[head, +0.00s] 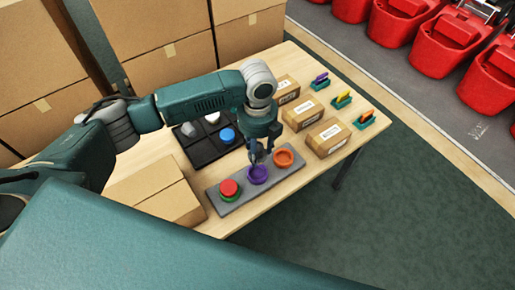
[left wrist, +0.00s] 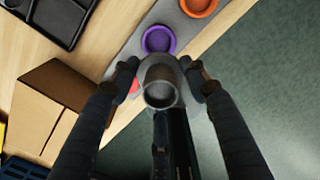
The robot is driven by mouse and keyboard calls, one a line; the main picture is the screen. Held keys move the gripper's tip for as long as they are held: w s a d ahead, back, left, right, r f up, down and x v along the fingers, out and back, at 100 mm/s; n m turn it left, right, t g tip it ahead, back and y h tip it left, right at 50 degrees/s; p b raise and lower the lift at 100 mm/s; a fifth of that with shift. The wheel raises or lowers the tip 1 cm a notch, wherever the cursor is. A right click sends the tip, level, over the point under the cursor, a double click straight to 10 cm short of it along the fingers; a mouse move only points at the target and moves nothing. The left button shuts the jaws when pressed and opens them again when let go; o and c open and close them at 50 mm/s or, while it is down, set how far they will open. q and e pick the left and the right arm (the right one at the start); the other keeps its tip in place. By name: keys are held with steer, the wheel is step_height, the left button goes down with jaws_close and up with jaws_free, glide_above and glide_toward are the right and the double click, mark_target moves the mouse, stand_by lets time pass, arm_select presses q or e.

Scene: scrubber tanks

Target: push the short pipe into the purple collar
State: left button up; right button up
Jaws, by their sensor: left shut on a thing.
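My left gripper (head: 261,159) is shut on the short pipe (left wrist: 160,86), a grey tube whose open end faces the left wrist camera. In the head view the fingers hang just over the purple collar (head: 258,175), and the pipe is hard to make out there. In the left wrist view the purple collar (left wrist: 158,40) shows as an open ring beyond the pipe, and its middle looks empty. The pipe appears apart from it. My right gripper is in neither view.
The grey board (head: 242,191) also bears an orange collar (head: 284,158) and a red piece (head: 229,188) in a green collar. A black tray (head: 203,147) lies behind. Cardboard boxes (head: 329,137) stand right, and a larger box (head: 158,195) sits at the left.

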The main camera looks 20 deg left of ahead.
arm_select(q)
steer(key=f+m, duration=0.1)
steer(key=m, duration=0.1)
steer(key=f+m, duration=0.1)
steer(key=m, duration=0.1)
steer(key=shift+w+a+f+p, duration=0.1)
steer(key=shift+w+f+p, duration=0.05)
steer(key=shift+w+p, duration=0.2)
steer(key=shift+w+f+m, duration=0.1)
steer(key=shift+f+m, duration=0.2)
steer(key=shift+m, duration=0.3)
step_height(320, 180, down, 5)
steer(key=b, duration=0.5)
steer(key=shift+f, duration=0.45)
steer(key=shift+f, duration=0.15)
steer(key=shift+f, duration=0.75)
steer(key=shift+f, duration=0.2)
steer(key=shift+f, duration=0.2)
stand_by(0.4)
